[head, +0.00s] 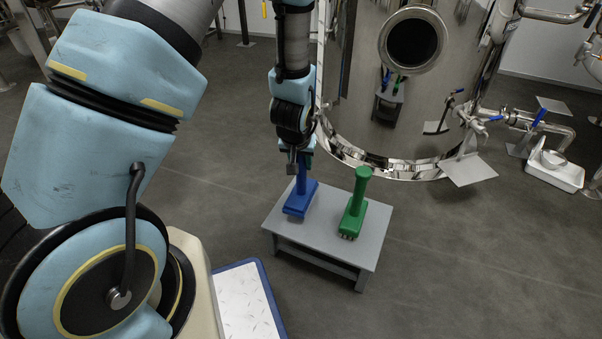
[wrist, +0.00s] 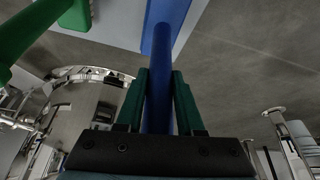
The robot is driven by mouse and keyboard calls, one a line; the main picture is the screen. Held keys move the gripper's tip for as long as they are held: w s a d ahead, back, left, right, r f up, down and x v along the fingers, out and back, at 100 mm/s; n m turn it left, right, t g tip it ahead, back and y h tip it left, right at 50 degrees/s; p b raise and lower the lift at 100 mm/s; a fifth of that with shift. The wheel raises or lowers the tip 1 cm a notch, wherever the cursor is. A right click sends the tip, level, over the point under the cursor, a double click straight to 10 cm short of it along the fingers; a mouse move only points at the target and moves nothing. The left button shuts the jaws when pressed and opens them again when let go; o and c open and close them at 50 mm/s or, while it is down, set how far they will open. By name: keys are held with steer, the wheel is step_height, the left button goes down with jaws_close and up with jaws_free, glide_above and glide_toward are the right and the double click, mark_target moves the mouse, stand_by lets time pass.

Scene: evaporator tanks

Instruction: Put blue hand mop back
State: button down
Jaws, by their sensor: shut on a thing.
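The blue hand mop (head: 299,199) is upright at the left part of a small grey table (head: 355,244), its handle pointing up. I cannot tell for sure whether its base touches the tabletop. My gripper (head: 300,164) comes down from above and is shut on the handle. In the wrist view the blue handle (wrist: 158,90) runs between the two green fingers of my gripper (wrist: 159,85), with the wider blue head beyond.
A green hand mop (head: 355,205) stands on the table just right of the blue one. A shiny steel tank (head: 350,100) rises behind the table. A blue-edged white board (head: 245,300) is at the lower front. Pipes and a white tray (head: 556,172) are at the right.

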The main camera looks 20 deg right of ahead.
steer(key=shift+f+b, duration=0.3)
steer(key=shift+f, duration=1)
steer(key=shift+f, duration=0.15)
steer(key=c, duration=0.5)
jaws_free()
steer(key=p+v, duration=0.4)
steer(key=v, duration=0.8)
steer(key=a+r+n, duration=0.2)
steer(key=a+r, duration=0.3)
steer(key=a, duration=0.4)
steer(key=a+r+n+g+y, duration=0.1)
steer(key=a+r, duration=0.4)
steer(key=a, duration=0.4)
steer(key=a+r+n+g+y, duration=0.1)
steer(key=a+r+n, duration=0.1)
steer(key=a+r, duration=0.3)
steer(key=shift+w+a+n, duration=0.1)
steer(key=shift+a+n, duration=0.2)
steer(key=shift+a, duration=1.85)
